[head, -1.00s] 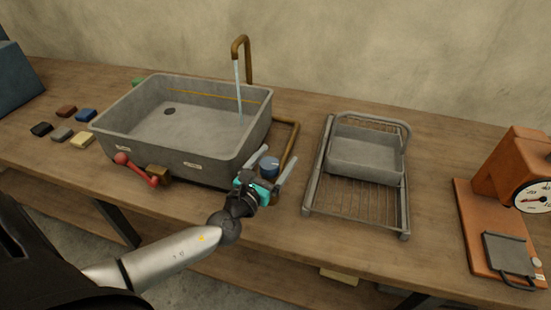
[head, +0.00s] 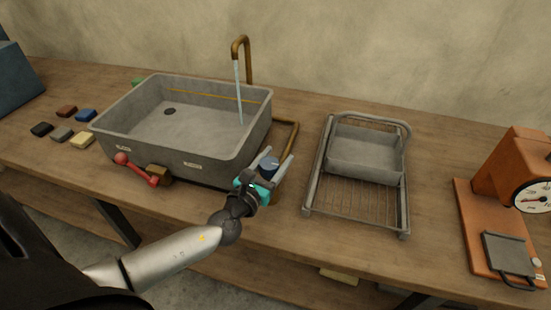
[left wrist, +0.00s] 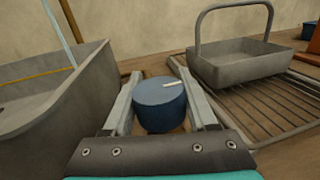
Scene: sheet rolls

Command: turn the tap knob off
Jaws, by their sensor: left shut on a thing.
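The blue tap knob (head: 269,163) is a short round cylinder at the front right corner of the grey sink (head: 205,165). My left gripper (head: 272,162) is shut on the knob, with a finger on each side. In the left wrist view the knob (left wrist: 160,103) sits between the two fingers, and a white mark on its top points right. Water runs from the brass tap spout (head: 240,45) into the sink. My right gripper is not in view.
A wire rack (head: 345,198) holding a grey basin (head: 365,160) stands right of the knob. An orange scale (head: 480,225) is at the far right. Several coloured blocks (head: 62,134) lie left.

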